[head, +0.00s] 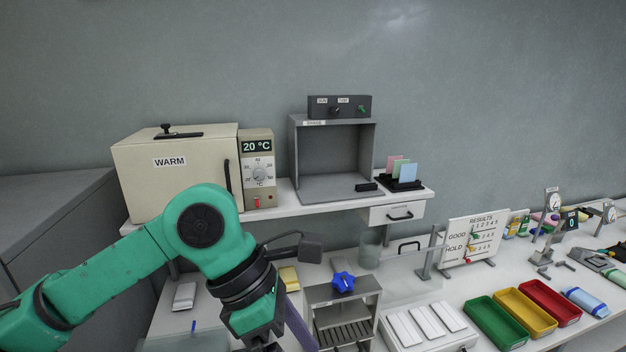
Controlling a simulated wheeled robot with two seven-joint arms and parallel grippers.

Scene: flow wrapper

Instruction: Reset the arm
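My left arm, green with black joints, comes in from the left and bends down in front of the bench. My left gripper (262,335) is at the bottom edge of the head view, pointing down. Its fingertips are cut off or hidden, so I cannot tell whether it is open or holding anything. A purple long thing (299,328) shows just to the right of it; I cannot tell whether they touch. My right arm and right gripper are not in view.
A cream WARM box (170,175) and an open grey cabinet (337,155) stand on the shelf above. A grey rack with a blue knob (343,282) is right of my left gripper. Green (497,335), yellow (526,322) and red (552,313) trays lie further right.

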